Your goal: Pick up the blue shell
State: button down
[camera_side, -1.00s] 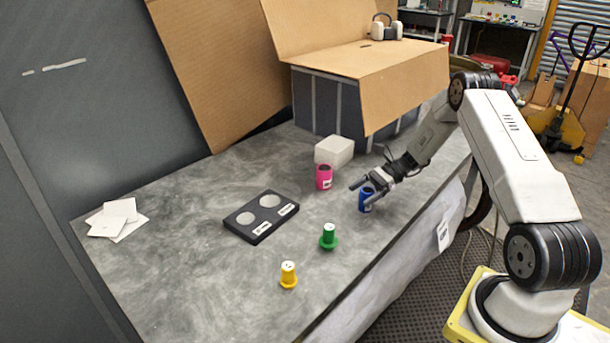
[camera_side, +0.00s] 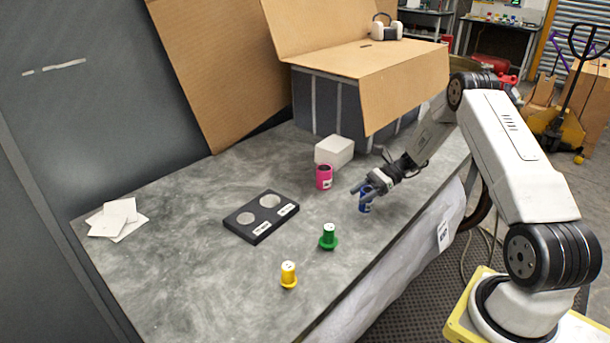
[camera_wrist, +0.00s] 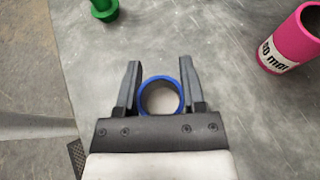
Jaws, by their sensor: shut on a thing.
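The blue shell (camera_side: 365,204) is a short hollow cylinder standing upright near the right edge of the grey table. In the wrist view its blue rim (camera_wrist: 161,80) lies between my two fingers, with its open top facing the camera. My gripper (camera_side: 363,190) is shut on the shell from above and to the right. The gripper also shows in the wrist view (camera_wrist: 160,80), one finger on each side of the shell. The fingers hide much of the shell in the side view. I cannot tell whether its bottom still touches the table.
A pink shell (camera_side: 324,178) stands to the left, before a white block (camera_side: 334,151). A green plug (camera_side: 328,237) and a yellow plug (camera_side: 288,275) stand nearer. A black holder with two round recesses (camera_side: 244,228) lies left. Papers (camera_side: 118,217) lie at far left.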

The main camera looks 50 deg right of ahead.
aim_at(362, 191)
jog(key=shift+r, duration=0.2)
jog(key=shift+r, duration=1.4)
jog(key=s+a+r, duration=0.5)
jog(key=s+r, duration=0.4)
jog(key=s, duration=0.4)
jog(key=shift+r, duration=0.4)
